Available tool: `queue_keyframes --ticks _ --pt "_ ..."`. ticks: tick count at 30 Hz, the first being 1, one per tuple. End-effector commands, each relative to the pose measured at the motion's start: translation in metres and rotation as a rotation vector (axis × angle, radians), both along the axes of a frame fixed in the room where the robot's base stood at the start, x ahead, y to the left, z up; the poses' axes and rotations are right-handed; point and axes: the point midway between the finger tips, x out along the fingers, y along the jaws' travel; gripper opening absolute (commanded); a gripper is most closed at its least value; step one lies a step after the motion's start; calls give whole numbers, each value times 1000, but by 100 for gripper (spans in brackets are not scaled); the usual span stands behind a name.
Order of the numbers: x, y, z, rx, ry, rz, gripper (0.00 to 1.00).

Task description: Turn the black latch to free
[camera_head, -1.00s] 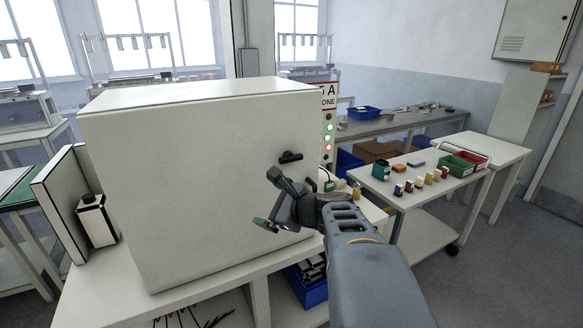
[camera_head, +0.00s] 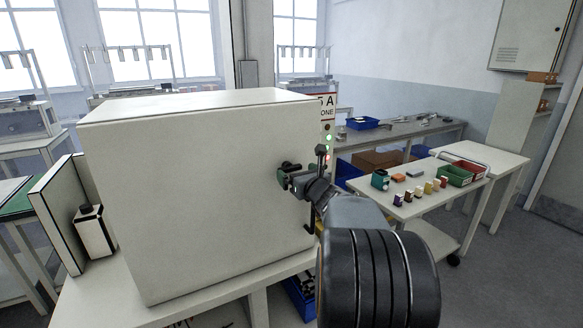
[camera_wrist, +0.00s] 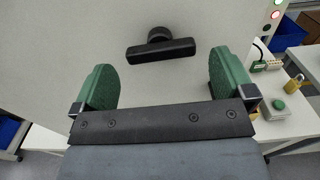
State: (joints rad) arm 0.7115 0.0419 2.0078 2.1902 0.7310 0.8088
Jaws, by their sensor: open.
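The black latch (camera_wrist: 160,50) is a bar on a round hub on the face of a white cabinet (camera_head: 190,200). In the wrist view the bar lies nearly level, its right end slightly higher. My gripper (camera_wrist: 163,88) is open, with one green finger pad to the left of the latch and one to the right. The latch lies a little beyond the fingertips, and neither pad appears to touch it. In the head view my gripper (camera_head: 301,178) is at the cabinet face by the latch (camera_head: 290,166), which it partly hides.
An indicator panel (camera_head: 327,140) with lit lamps stands behind the cabinet's right edge. In the wrist view a green button (camera_wrist: 279,104) and a yellow padlock (camera_wrist: 294,84) are on the right. A white cart (camera_head: 405,211) with small items and bins stands further right.

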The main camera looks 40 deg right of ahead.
Motion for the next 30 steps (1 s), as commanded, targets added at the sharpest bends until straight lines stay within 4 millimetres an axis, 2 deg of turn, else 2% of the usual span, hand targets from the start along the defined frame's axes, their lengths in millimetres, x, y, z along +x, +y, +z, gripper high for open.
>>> queue_keyframes --ticks 3,9,21,23,30 --pt "17 -2 1 1 2 1 100" --pt "34 -4 1 0 0 1 100" --pt "39 -5 0 -1 1 0 100" --pt "39 -5 0 -1 1 0 96" --pt "39 -5 0 -1 1 0 73"
